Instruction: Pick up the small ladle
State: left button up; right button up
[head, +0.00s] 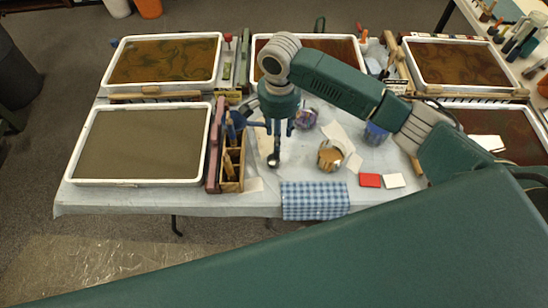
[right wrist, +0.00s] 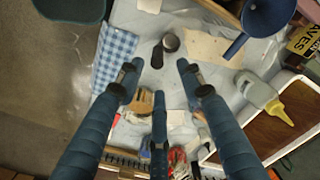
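The small ladle, dark with a round bowl (head: 273,160), is on the white-covered table beneath my right gripper (head: 279,134). In the right wrist view its bowl (right wrist: 171,42) and short black handle (right wrist: 157,56) show just beyond the fingertips, roughly between the two upper fingers. My right gripper (right wrist: 160,75) has its fingers spread and holds nothing that I can see. In the head view the ladle's upper part is hard to make out among the fingers. My left gripper is in neither view.
A wooden caddy (head: 231,187) with tools stands close left of the gripper. A blue checked cloth (head: 315,200) hangs at the front edge. A jar (head: 330,155), red block (head: 370,180) and white block (head: 392,181) lie right. A grey-filled tray (head: 77,180) is left.

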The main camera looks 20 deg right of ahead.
jog(key=shift+f, duration=0.8)
jog(key=shift+f+p, duration=0.3)
jog(key=shift+p, duration=0.05)
jog(key=f, duration=0.1)
jog(key=f+p, duration=0.1)
jog(key=f, duration=0.1)
jog(key=shift+s+a+f, duration=0.2)
jog(key=shift+s+f, duration=0.05)
jog(key=shift+f, duration=0.6)
grip_shut()
